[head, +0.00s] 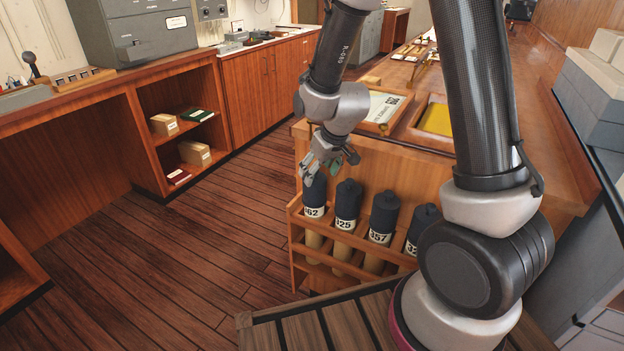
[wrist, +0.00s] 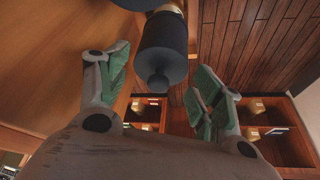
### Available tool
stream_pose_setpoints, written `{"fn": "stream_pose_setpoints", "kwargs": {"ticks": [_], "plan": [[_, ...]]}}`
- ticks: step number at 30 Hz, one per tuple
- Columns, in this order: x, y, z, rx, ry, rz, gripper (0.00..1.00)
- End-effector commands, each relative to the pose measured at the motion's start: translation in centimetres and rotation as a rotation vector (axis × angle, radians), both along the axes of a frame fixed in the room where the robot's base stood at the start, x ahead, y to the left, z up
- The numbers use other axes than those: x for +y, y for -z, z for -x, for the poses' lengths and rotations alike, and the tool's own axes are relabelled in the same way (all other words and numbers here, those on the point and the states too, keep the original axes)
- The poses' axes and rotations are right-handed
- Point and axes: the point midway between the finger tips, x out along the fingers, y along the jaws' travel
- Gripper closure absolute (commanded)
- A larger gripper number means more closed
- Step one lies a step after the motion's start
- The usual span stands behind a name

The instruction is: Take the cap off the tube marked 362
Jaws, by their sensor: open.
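The tube marked 362 (head: 314,214) stands upright at the left end of a wooden rack (head: 295,240) on the side of the wooden counter. Its dark blue-grey cap (head: 315,190) is on. In the wrist view the cap (wrist: 162,50) with its small top knob shows between the fingers, apart from both. My gripper (head: 330,172) is at the top of this tube, with its fingers spread. In the wrist view my gripper (wrist: 160,88) is open and empty, with green pads on both sides of the cap. The label is out of sight there.
Tubes marked 325 (head: 346,205) and 357 (head: 382,218) stand to the right, and a further capped tube (head: 420,225) is partly hidden by my arm. A framed chart (head: 382,110) lies on the counter above. The wooden floor (head: 190,255) to the left is clear.

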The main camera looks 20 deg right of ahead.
Motion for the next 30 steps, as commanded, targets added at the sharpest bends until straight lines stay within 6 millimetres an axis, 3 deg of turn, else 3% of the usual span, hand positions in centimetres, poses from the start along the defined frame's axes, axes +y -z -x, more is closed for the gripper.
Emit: {"fn": "stream_pose_setpoints", "kwargs": {"ticks": [15,27,30], "plan": [[0.6,4.7,-1.6,0.002,0.005,0.0,0.34],[0.8,5.4,-1.9,0.001,0.002,0.0,0.34],[0.8,5.4,-1.9,0.001,0.002,0.0,0.52]]}}
